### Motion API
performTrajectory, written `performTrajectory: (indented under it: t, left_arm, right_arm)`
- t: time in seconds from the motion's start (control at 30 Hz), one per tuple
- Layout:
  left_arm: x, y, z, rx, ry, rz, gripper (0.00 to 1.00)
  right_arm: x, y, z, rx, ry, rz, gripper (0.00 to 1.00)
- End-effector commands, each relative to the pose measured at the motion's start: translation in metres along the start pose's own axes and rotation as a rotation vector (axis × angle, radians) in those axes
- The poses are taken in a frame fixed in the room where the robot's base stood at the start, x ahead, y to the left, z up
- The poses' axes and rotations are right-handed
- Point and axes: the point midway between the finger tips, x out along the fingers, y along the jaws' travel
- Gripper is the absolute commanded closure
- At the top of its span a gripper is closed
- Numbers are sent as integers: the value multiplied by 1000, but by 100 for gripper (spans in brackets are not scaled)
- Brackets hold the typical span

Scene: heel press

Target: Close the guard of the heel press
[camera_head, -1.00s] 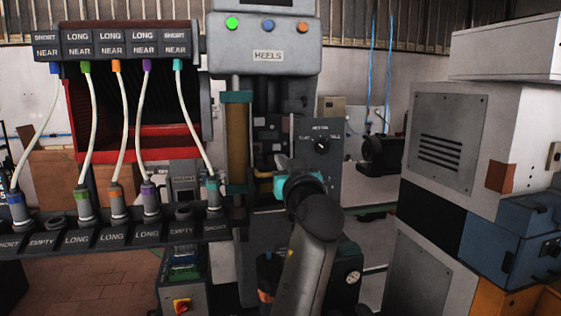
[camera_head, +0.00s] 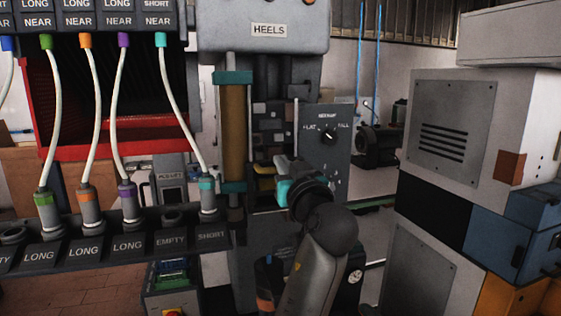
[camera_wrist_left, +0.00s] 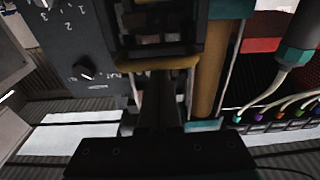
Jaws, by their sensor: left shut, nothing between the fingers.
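The heel press (camera_head: 268,30) stands in the middle of the head view, with a HEELS plate, an amber column with teal bands (camera_head: 233,130) and a dark working opening. My left gripper (camera_head: 288,168) is at the front of this opening, partly hidden behind its own wrist. In the left wrist view my shut, empty fingers (camera_wrist_left: 158,100) reach to a yellow bar (camera_wrist_left: 158,62) below a dark frame. I cannot tell whether they touch it. A bit of yellow (camera_head: 265,170) also shows beside the gripper in the head view. The guard cannot be clearly told apart from the press.
A panel with a dial (camera_head: 328,135) is right of the opening. A rack of labelled sockets with hoses (camera_head: 130,240) is close on the left. A grey cabinet (camera_head: 450,120) and a blue box (camera_head: 535,210) stand at the right.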

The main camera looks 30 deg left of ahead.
Motion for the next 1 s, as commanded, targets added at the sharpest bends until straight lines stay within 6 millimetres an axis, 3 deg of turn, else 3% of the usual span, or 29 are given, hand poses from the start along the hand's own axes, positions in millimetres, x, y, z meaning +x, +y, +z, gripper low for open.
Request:
performTrajectory:
  t: [0.43, 1.0]
  left_arm:
    - [-1, 0, 6, -1, 0, 1, 100]
    - [-10, 0, 78, -1, -2, 1, 100]
  right_arm:
    - [6, 0, -2, 0, 4, 0, 50]
    - [72, -4, 1, 0, 9, -4, 50]
